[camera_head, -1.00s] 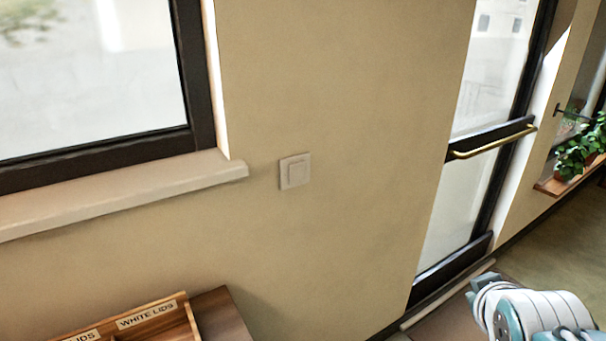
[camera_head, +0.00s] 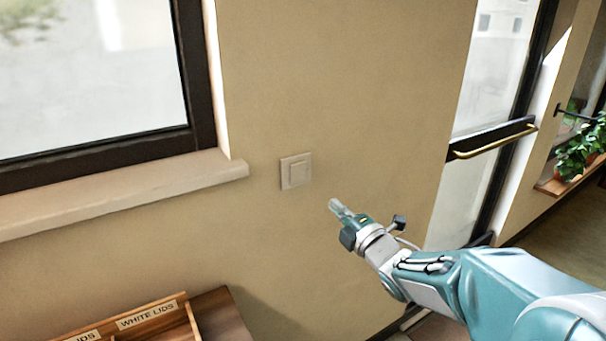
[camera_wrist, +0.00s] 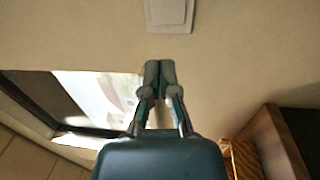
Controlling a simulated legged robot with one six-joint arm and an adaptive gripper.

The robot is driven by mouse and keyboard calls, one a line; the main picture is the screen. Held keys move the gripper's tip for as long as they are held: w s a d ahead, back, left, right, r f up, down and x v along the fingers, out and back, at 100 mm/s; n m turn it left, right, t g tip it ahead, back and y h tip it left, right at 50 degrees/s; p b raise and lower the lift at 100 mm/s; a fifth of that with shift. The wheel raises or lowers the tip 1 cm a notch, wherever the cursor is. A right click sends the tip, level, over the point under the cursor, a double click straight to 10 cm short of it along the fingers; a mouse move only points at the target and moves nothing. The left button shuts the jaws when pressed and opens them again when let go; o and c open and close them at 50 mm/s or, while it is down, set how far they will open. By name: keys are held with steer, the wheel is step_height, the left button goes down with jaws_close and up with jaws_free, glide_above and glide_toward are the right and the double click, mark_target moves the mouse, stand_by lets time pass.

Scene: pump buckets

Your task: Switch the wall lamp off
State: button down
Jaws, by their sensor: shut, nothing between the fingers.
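A square, pale wall switch (camera_head: 296,171) is on the beige wall, right of the window sill's end. It also shows at the top of the wrist view (camera_wrist: 170,14), cut off by the frame's upper edge. My gripper (camera_head: 335,205) is to the right of the switch and a little lower in the head view, its tip pointing up and left. In the wrist view its fingertips (camera_wrist: 159,66) are together with nothing between them, below the switch in the picture and apart from it. No lamp is in view.
A window with a pale sill (camera_head: 120,190) is on the left. A wooden lid box (camera_head: 150,320) stands on a brown surface at the lower left. A glass door with a brass handle (camera_head: 495,140) and a potted plant (camera_head: 578,158) are on the right. The wall around the switch is bare.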

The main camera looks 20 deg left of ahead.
mark_target(299, 169)
steer(key=x, duration=1.4)
steer(key=shift+d, duration=0.1)
steer(key=shift+w, duration=0.1)
steer(key=shift+w+r, duration=0.1)
steer(key=shift+r, duration=0.05)
